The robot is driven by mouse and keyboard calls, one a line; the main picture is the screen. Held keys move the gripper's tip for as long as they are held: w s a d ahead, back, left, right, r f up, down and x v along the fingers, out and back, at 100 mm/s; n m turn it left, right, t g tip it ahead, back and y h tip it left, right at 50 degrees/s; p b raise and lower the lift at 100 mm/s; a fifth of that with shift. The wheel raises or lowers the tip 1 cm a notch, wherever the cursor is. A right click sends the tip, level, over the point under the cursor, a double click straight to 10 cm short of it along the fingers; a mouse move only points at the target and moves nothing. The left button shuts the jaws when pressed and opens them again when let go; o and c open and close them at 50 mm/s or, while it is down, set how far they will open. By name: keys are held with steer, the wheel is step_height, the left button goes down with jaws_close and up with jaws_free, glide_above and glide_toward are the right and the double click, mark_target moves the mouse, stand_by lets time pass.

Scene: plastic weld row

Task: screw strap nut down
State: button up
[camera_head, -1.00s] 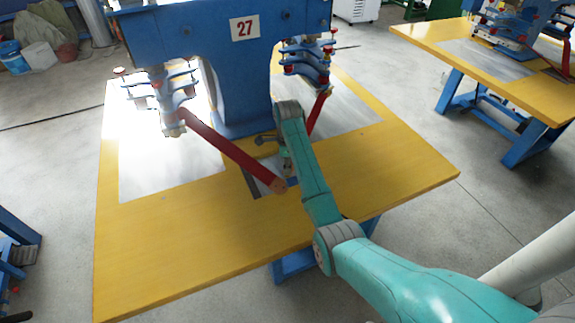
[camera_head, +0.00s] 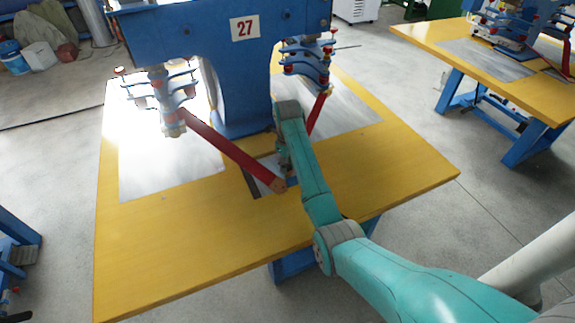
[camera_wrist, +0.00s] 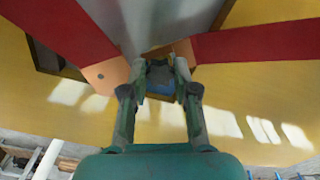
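My gripper (camera_wrist: 160,71) points down at the table between two red straps, its fingers on either side of a small dark piece, seemingly the strap nut (camera_wrist: 160,73). The fingertips appear to touch its sides. Blue shows just below it. The left strap (camera_head: 225,145) slants down to a tan end (camera_head: 279,185) beside my gripper (camera_head: 287,172); this end also shows in the wrist view (camera_wrist: 104,77). The right strap (camera_head: 318,115) runs behind my arm; its tan end (camera_wrist: 184,52) is close to the right fingertip. The nut's thread and seat are hidden.
The blue press (camera_head: 200,40) marked 27 stands over the yellow table (camera_head: 190,240), with clamp stacks (camera_head: 165,95) on both sides. Grey metal plates (camera_head: 170,175) lie on the tabletop. The table's front is clear. Another yellow table (camera_head: 480,60) stands at the right.

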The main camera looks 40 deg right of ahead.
steer(key=o, duration=0.4)
steer(key=n, duration=1.2)
steer(key=shift+n, duration=0.4)
steer(key=n, duration=0.4)
